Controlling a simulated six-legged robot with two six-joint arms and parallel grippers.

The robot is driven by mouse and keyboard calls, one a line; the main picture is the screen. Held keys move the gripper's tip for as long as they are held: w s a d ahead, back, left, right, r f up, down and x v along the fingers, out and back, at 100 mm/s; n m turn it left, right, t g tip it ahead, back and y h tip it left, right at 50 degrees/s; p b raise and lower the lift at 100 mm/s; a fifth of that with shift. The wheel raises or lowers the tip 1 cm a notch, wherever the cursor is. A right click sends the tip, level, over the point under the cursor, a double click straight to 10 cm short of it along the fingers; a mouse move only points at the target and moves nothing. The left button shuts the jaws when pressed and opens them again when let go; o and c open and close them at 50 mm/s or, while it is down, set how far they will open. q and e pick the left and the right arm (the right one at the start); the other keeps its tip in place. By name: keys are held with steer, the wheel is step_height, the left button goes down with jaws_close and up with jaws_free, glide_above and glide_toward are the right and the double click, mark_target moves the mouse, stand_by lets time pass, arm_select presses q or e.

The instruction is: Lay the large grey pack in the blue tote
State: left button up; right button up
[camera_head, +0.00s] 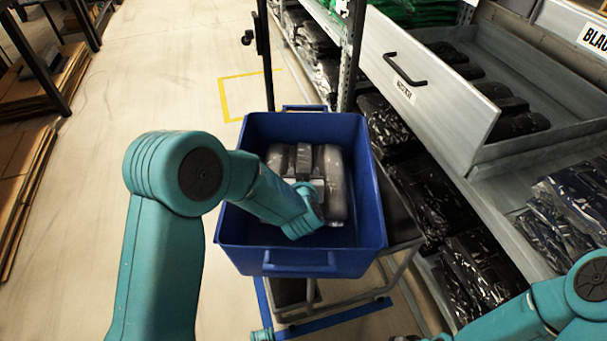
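The blue tote (352,246) stands on a cart in the middle of the view. A grey pack (335,180) in clear wrap lies inside it, toward the far half of the tote. My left arm reaches over the tote's left wall, and its wrist end is down in the tote at the pack's near side.
An open grey drawer (437,92) with dark packs juts out at the upper right. Shelves below hold black wrapped packs (432,195). The cart (400,235) is under the tote. Flat cardboard (22,180) lies at the left; the floor (160,80) between is clear.

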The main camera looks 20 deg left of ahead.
arm_select(q)
steer(key=shift+f, duration=0.3)
steer(key=o, duration=1.1)
steer(key=shift+o, duration=0.2)
steer(key=shift+r, duration=0.25)
steer(key=shift+r+p, duration=0.55)
steer(key=shift+r, duration=0.1)
steer(key=p+v, duration=0.2)
steer(key=v, duration=0.5)
steer(key=shift+s+f, duration=0.1)
steer(key=shift+s, duration=0.1)
